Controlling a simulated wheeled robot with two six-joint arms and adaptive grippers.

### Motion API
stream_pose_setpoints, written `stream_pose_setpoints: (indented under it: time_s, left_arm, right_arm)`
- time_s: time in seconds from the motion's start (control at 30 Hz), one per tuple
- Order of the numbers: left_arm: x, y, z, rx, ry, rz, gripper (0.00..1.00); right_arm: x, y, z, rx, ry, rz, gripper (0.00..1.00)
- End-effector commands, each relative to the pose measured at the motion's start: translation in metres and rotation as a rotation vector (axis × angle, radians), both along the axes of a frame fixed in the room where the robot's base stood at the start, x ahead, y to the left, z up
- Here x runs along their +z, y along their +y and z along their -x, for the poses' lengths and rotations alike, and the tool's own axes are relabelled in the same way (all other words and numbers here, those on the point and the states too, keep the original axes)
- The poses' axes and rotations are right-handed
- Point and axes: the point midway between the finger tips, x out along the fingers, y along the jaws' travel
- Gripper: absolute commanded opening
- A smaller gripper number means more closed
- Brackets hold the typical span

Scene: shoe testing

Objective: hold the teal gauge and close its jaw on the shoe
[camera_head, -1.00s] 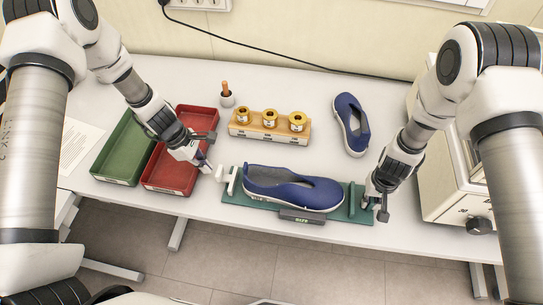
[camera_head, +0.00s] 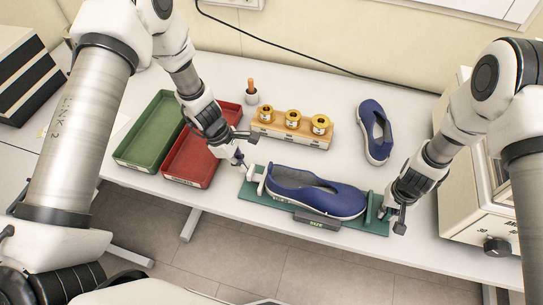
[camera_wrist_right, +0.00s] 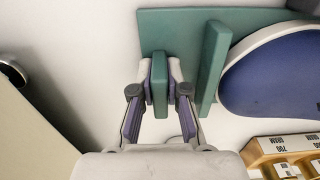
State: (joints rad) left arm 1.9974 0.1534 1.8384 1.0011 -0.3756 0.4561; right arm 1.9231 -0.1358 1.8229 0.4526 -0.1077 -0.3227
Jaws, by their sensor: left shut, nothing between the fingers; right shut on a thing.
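The teal gauge (camera_head: 259,205) lies near the table's front edge with a blue shoe (camera_head: 318,195) on it. Its white jaw (camera_head: 262,181) stands at the shoe's left end; I cannot tell whether they touch. A white knob (camera_head: 250,172) sticks out left of the jaw. My left gripper (camera_head: 241,160) is shut and empty, close against the knob. My right gripper (camera_head: 391,214) is shut on a teal tab (camera_wrist_right: 159,88) at the gauge's right end. In the right wrist view the teal upright plate (camera_wrist_right: 212,65) stands beside the shoe (camera_wrist_right: 280,75).
A red tray (camera_head: 192,183) and a green tray (camera_head: 125,159) lie left. A wooden block (camera_head: 268,131) with gold-coloured weights stands behind the gauge. A second blue shoe (camera_head: 375,132) lies at the back right. A white machine (camera_head: 465,205) stands at the right.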

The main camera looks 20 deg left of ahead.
Motion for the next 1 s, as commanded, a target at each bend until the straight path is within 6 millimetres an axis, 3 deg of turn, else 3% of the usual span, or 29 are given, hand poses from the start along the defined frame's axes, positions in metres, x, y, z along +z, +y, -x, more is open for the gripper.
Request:
stream_pose_setpoints:
  time_s: [0.17, 0.37, 0.7, 1.0]
  left_arm:
    - [0.000, 0.004, 0.000, 0.001, -0.001, 0.001, 0.00]
    - [0.000, 0.039, -0.001, 0.006, -0.001, 0.003, 0.00]
    - [0.080, 0.071, -0.001, 0.002, -0.005, 0.002, 0.00]
    - [0.093, 0.077, 0.000, 0.001, 0.001, 0.000, 0.00]
  right_arm:
    - [0.000, 0.000, 0.000, 0.000, 0.000, 0.000, 0.00]
    - [0.000, 0.000, 0.000, 0.000, 0.000, 0.000, 0.00]
    - [0.000, 0.000, 0.000, 0.000, 0.000, 0.000, 0.00]
    - [0.000, 0.000, 0.000, 0.000, 0.000, 0.000, 0.00]
